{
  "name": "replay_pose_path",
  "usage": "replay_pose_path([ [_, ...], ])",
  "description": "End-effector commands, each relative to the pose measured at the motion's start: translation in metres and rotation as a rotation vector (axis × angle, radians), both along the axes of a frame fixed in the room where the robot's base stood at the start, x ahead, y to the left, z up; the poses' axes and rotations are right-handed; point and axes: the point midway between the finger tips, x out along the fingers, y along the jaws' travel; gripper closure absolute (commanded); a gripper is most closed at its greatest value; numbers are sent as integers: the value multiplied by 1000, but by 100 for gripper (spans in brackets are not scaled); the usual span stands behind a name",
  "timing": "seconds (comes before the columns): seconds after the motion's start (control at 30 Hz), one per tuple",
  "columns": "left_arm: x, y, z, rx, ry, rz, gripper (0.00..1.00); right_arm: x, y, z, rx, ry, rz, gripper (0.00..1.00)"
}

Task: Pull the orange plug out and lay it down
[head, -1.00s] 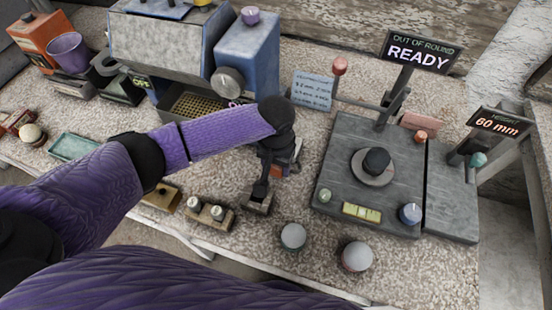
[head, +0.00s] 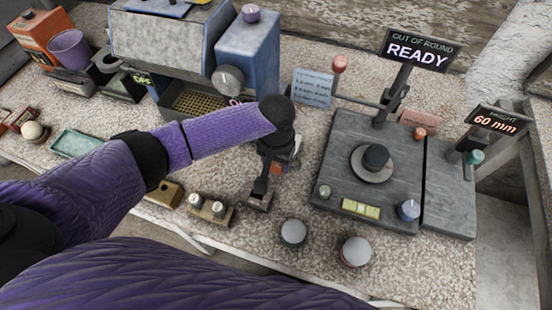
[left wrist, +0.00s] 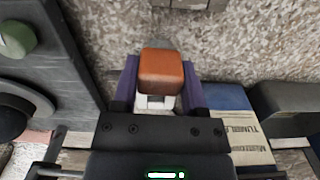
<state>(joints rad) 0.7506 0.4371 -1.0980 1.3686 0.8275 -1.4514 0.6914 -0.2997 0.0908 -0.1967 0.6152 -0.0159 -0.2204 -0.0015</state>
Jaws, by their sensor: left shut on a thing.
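The orange plug (left wrist: 161,70) sits between the two purple fingers of my left gripper (left wrist: 160,88) in the left wrist view, with a pale part below it. My left gripper (head: 277,160) is shut on it. In the head view only a small bit of the orange plug (head: 277,169) shows below the dark wrist, over the speckled bench. A small dark block with an upright black part (head: 260,198) stands just below the gripper. I cannot tell whether the plug touches anything. My right gripper is not in view.
To the right is a grey gauge plate (head: 340,150) with a READY display (head: 416,50) and a 60 mm display (head: 499,122). A wooden holder (head: 211,211) is at the left. A blue-grey machine (head: 245,55) stands behind.

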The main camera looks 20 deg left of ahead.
Motion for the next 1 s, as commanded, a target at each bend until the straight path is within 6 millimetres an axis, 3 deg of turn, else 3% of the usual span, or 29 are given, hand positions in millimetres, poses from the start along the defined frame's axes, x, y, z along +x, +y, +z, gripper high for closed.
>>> replay_pose_path([
  [1.0,0,0,0,0,0,0,100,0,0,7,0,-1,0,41],
])
